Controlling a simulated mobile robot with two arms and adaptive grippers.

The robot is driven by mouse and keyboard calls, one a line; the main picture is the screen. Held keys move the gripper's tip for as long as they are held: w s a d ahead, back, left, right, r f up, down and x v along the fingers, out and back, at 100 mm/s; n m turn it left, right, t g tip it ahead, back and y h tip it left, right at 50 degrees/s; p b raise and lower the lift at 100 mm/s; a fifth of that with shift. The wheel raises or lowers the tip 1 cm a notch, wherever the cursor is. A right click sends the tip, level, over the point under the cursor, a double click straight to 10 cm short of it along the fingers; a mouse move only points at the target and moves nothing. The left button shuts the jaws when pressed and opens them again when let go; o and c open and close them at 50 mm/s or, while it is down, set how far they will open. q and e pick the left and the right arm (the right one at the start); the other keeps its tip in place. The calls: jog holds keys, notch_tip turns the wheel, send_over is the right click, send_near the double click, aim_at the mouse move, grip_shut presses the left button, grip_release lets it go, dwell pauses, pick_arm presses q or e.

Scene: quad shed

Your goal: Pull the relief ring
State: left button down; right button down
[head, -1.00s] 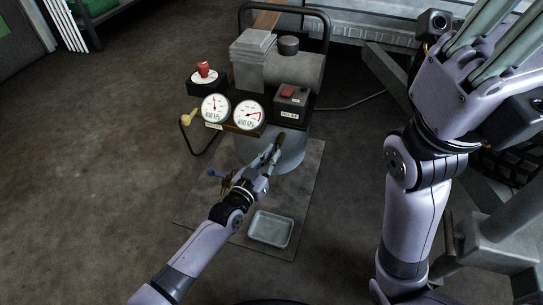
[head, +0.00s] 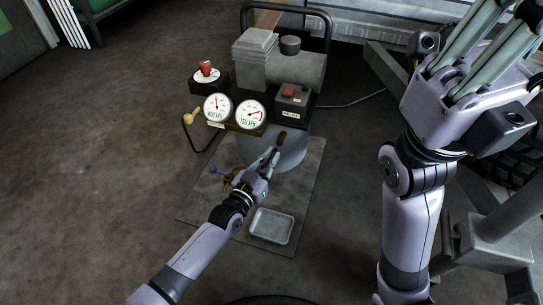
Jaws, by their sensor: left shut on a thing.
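The compressor's grey tank (head: 285,155) stands upright on a floor mat. My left gripper (head: 271,156) is at the lower front of the tank, its fingers shut on the relief ring, which is small and mostly hidden between them. A brown part (head: 282,137) shows on the tank just above the fingertips. Two round white gauges (head: 217,107) (head: 250,114) sit above, left of the labelled relief box (head: 291,101) with a red switch. My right gripper (head: 500,45) is raised at the upper right, open and empty, far from the compressor.
A red knob (head: 206,68) sits on a dark box at the left, with a brass fitting (head: 190,117) and hose below. A blue-handled valve (head: 214,170) is beside my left gripper. A shallow tray (head: 272,226) lies on the mat (head: 310,170). The floor at left is clear.

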pick_arm(q)
jog(key=c, duration=1.8)
grip_release()
jog(key=shift+s+d, duration=0.15)
jog(key=shift+s, duration=0.1)
jog(key=shift+w, duration=0.1)
jog(key=v, duration=1.2)
